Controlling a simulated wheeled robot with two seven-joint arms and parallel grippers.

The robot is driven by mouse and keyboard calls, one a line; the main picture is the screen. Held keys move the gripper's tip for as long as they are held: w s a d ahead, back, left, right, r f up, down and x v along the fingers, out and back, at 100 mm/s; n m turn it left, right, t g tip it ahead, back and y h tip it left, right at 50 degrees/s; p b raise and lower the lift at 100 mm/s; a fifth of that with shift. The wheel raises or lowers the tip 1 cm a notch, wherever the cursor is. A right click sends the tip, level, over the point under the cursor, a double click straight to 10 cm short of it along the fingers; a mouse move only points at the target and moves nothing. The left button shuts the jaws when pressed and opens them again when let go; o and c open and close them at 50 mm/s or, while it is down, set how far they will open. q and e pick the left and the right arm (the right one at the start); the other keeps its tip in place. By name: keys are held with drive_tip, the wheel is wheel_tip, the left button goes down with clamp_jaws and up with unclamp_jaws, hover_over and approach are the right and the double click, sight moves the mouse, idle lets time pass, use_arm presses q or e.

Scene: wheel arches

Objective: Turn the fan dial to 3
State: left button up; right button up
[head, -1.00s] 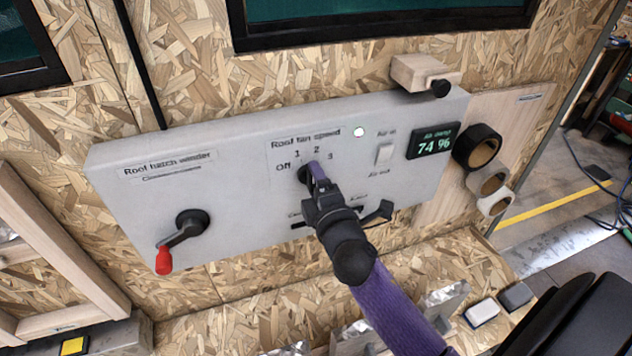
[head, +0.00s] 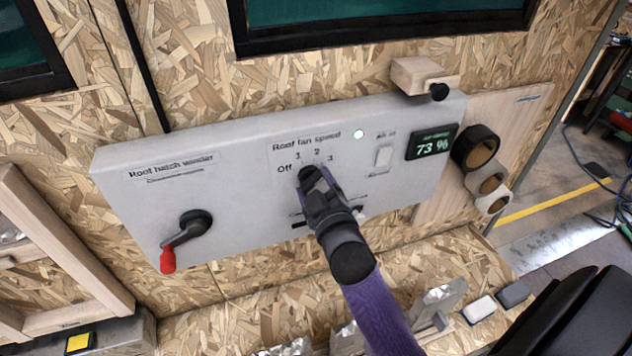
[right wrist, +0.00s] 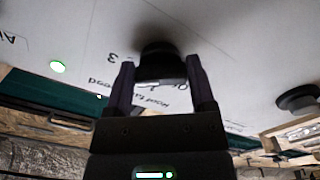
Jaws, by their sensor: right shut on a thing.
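The fan dial (head: 305,174) is a dark round knob on the grey panel (head: 240,200), under the label "Roof fan speed", with Off, 1, 2 and 3 printed around it. My right gripper (head: 319,177) is shut on the dial, its arm reaching up from the lower right. In the right wrist view the black dial (right wrist: 160,64) sits between the two fingers of the gripper (right wrist: 161,84), and a 3 shows beside it. The fingers hide part of the dial, so I cannot tell which number it points at. My left gripper is out of view.
A hatch winder (head: 193,222) with a red knob is at the panel's left. A small slider sits just below my gripper. A wood block (head: 424,74) tops the panel.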

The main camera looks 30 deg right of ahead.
drive_tip(key=shift+f+m, duration=0.1)
drive_tip(key=shift+m, duration=0.7)
drive_tip(key=o, duration=1.2)
drive_tip(key=b+v, duration=0.1)
drive_tip(key=v, duration=0.9)
